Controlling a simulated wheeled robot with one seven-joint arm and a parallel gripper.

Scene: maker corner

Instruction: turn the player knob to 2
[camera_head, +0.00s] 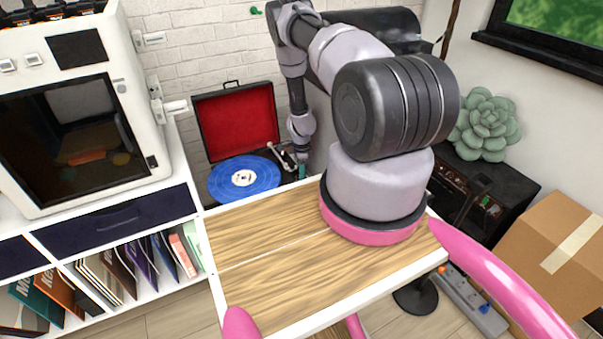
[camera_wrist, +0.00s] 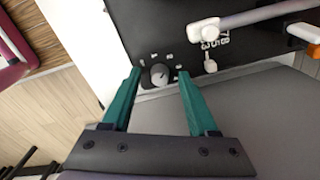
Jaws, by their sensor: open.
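The record player (camera_head: 233,148) stands open behind the wooden board, with a red-lined lid and a blue record (camera_head: 243,178). Its knob (camera_wrist: 159,75) shows in the wrist view as a dark round dial with a light rim and small marks around it, on the black top panel. My gripper (camera_wrist: 158,73) is open, its two green fingers on either side of the knob, with gaps visible between fingers and knob. Whether the fingertips reach down to the panel is unclear. In the head view my gripper (camera_head: 302,171) is small at the player's right edge, and the knob is hidden.
The tonearm (camera_head: 280,154) is near my gripper; its pale tube (camera_wrist: 265,17) crosses the upper right of the wrist view. A white cabinet with a printer (camera_head: 75,120) stands left. A black amplifier (camera_head: 480,195) and cardboard box (camera_head: 555,250) stand right.

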